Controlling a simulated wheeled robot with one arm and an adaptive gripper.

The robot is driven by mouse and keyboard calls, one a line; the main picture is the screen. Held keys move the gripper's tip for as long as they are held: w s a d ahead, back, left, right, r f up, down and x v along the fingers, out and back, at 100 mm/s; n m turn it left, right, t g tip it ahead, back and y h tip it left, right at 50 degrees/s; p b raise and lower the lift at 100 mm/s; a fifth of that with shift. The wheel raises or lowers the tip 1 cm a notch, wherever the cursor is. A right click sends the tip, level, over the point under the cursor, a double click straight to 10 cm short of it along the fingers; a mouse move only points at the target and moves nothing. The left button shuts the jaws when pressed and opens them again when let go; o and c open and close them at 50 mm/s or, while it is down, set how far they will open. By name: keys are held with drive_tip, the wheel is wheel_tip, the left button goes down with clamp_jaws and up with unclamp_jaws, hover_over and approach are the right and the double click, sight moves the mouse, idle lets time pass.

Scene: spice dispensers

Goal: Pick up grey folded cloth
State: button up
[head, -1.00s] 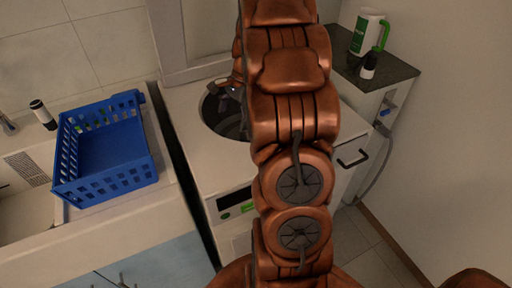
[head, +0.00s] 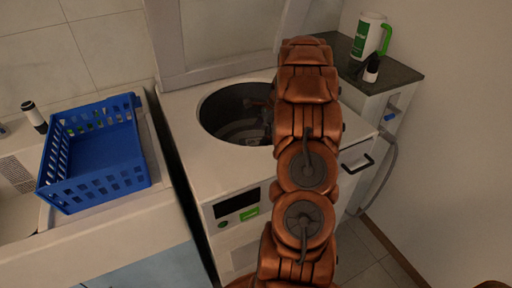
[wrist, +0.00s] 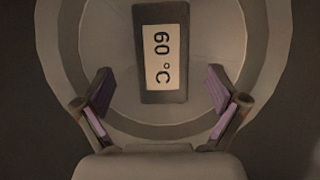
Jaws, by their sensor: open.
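A dark grey flat rectangle, likely the folded cloth (wrist: 140,88), lies on the round drum floor in the wrist view. It carries a pale label reading "60 °C". My gripper (wrist: 160,90) is open and empty, with one finger on each side of the rectangle's lower end and gaps between. How far above it the fingers are, I cannot tell. In the head view my arm reaches into the round opening of the white top-loading washer (head: 235,195); the gripper is mostly hidden behind the arm and rim, and the cloth is not distinguishable there.
The drum wall (wrist: 55,45) curves closely around the gripper. A raised lid (head: 225,40) stands behind the opening. A blue basket (head: 95,165) sits on the counter at left. A white jug with green handle (head: 368,38) and a small dark-and-white bottle (head: 372,68) stand on the right shelf.

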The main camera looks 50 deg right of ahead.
sight(256, 142)
drive_tip(key=x, duration=0.4)
drive_tip(key=shift+w+f, duration=0.15)
drive_tip(key=shift+f, duration=0.25)
drive_tip(key=shift+c, duration=0.4)
drive_tip(key=c, duration=1.3)
